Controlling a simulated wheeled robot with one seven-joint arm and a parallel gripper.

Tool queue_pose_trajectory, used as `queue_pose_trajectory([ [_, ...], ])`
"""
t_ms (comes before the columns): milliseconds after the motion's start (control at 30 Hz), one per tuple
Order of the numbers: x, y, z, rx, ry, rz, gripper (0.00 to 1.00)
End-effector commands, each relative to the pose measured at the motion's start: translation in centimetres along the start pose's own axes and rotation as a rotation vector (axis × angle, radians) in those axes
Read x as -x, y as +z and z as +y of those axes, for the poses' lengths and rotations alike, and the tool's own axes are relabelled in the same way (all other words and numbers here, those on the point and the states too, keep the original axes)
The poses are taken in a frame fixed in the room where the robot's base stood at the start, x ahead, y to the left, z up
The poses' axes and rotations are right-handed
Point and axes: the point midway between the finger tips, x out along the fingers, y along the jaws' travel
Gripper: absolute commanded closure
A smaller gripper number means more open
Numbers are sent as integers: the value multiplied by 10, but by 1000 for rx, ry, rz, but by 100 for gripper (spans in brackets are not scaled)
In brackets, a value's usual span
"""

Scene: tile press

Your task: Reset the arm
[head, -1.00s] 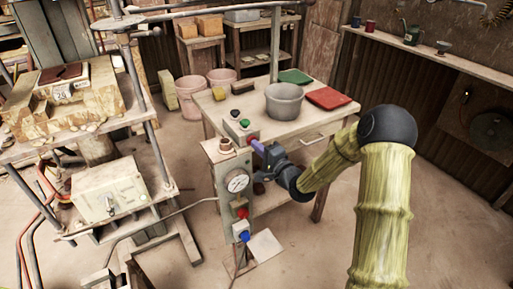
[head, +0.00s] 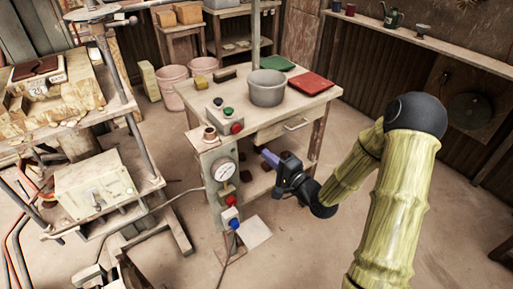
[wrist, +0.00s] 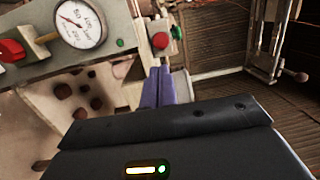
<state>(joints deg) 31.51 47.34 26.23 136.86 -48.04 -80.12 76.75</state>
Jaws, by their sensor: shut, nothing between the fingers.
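My gripper (head: 270,158) is shut and empty, with its purple fingers together, in front of the wooden table and right of the control post. In the wrist view my gripper (wrist: 158,88) points toward the button box, with its fingers together. The grey control post (head: 224,180) carries a round white gauge (head: 223,172), a red knob (head: 230,200) and a blue knob (head: 234,223). The gauge also shows in the wrist view (wrist: 80,25). A button box (head: 225,118) with a red button (head: 237,128) and a green button (head: 228,111) sits on the table corner.
The press frame (head: 135,125) stands at the left. A white plate (head: 255,231) lies by the post's foot. The floor at right is open.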

Motion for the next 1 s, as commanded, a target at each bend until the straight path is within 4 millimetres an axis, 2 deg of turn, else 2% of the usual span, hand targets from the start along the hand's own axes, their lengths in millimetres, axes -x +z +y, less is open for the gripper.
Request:
queue_pose_trajectory([
  [167,14,0,0,-1,0,1,100],
  [700,11,5,2,18,19,-10,100],
  [867,10,5,14,156,156,-10,100],
  [1000,17,3,31,368,376,-20,100],
])
